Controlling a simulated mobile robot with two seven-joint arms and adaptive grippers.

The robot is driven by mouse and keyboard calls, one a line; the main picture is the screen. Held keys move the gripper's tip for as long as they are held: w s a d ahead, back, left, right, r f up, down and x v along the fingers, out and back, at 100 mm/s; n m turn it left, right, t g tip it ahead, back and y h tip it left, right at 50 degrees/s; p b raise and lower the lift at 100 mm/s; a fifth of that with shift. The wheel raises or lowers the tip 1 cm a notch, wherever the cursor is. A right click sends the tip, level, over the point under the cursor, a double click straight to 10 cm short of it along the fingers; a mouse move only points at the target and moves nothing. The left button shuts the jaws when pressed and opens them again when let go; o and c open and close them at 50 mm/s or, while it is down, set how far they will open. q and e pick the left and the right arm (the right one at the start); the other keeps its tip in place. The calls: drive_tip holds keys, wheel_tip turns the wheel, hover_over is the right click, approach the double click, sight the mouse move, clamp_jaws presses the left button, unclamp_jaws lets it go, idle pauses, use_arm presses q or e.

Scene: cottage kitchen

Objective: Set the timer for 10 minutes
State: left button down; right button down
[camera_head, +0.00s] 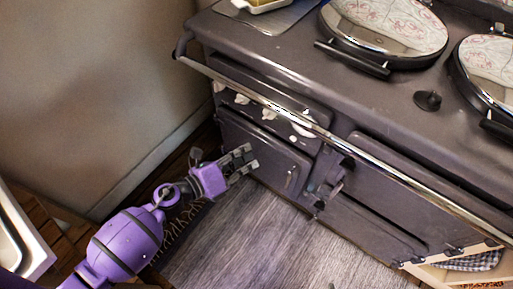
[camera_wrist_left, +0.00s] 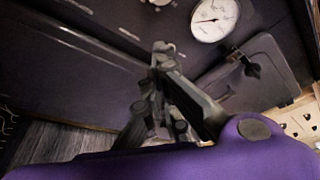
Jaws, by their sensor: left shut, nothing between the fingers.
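The dark grey range cooker (camera_head: 400,100) has a row of white knobs (camera_head: 268,114) on its front panel, behind the chrome rail. A round white dial (camera_head: 303,125) sits at the right of the knobs; its face and needle also show in the left wrist view (camera_wrist_left: 213,20). I cannot tell which control is the timer. My left gripper (camera_head: 250,160) is shut and empty, in front of the left oven door, lower than the knobs. In the left wrist view its fingers (camera_wrist_left: 160,55) point up toward the cooker front. My right gripper is not in view.
The chrome rail (camera_head: 260,98) runs along the cooker front. Two round hotplate lids (camera_head: 385,25) are on top, with a small dish (camera_head: 262,5) at the back left. Open wooden floor (camera_head: 265,240) lies in front, and a plain wall (camera_head: 90,90) stands at left.

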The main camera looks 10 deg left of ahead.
sight(269, 114)
use_arm(q)
drive_tip(key=w+d+r+n+h+p, duration=0.1)
drive_tip(key=w+d+p, duration=0.1)
drive_tip(key=w+d, duration=0.3)
drive_tip(key=shift+w+n, duration=0.4)
drive_tip(key=shift+w, duration=1.15)
drive_tip(key=shift+a, duration=0.1)
